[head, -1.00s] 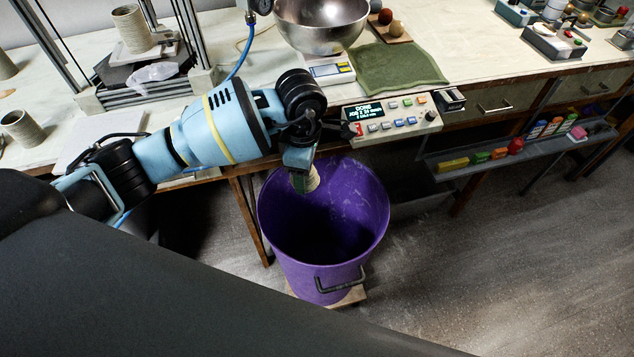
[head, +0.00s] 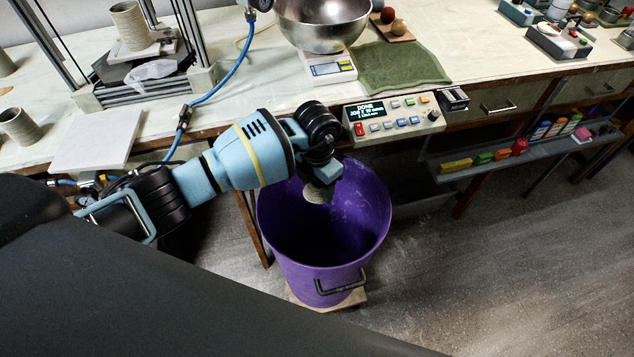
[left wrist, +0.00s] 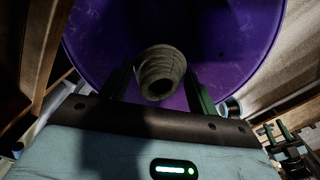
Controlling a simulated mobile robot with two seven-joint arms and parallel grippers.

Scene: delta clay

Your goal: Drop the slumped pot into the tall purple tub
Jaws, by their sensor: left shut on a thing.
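The tall purple tub (head: 290,268) stands on the floor in front of the bench, its mouth open upward; its inside wall (left wrist: 230,30) fills much of the left wrist view. My left gripper (head: 320,187) is over the tub's mouth, toward the back rim. It is shut on the slumped pot (head: 316,195), a small grey ridged pot that hangs below the fingers. In the left wrist view the pot (left wrist: 160,72) sits between the two green fingers, with the dark tub interior beyond it.
The bench (head: 215,113) runs behind the tub, with a control panel (head: 390,115), a steel bowl on a scale (head: 328,70) and a green cloth (head: 400,65). A shelf of coloured blocks (head: 520,150) juts out at the right. Open floor lies right of the tub.

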